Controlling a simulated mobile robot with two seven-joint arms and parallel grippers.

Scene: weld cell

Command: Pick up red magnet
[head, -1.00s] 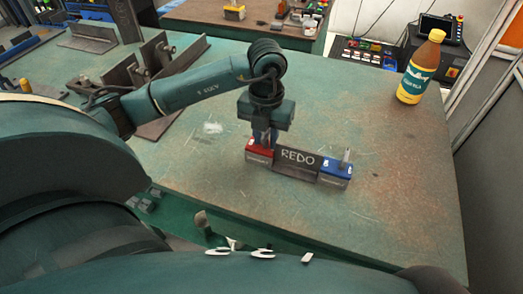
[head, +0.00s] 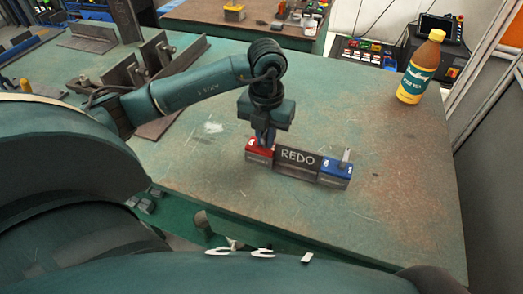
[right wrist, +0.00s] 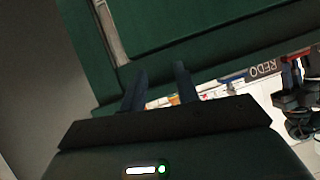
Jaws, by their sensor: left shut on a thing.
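The red magnet (head: 259,152) sits on the green table at the left end of a dark plate (head: 297,160) marked REDO. My left gripper (head: 265,138) points down from above and is shut on the red magnet's upper part; its fingers hide some of the top. A blue magnet (head: 335,173) with an upright grey handle sits at the plate's right end. The right wrist view shows my right gripper (right wrist: 160,88) with its two fingers apart and nothing between them, beside the table's edge. The REDO plate (right wrist: 265,69) shows upside down there.
A bottle with a teal label (head: 418,68) stands at the table's far right. Welded steel brackets (head: 150,75) lie at the back left, under and behind my left arm. The table (head: 400,190) is clear to the right and in front of the plate.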

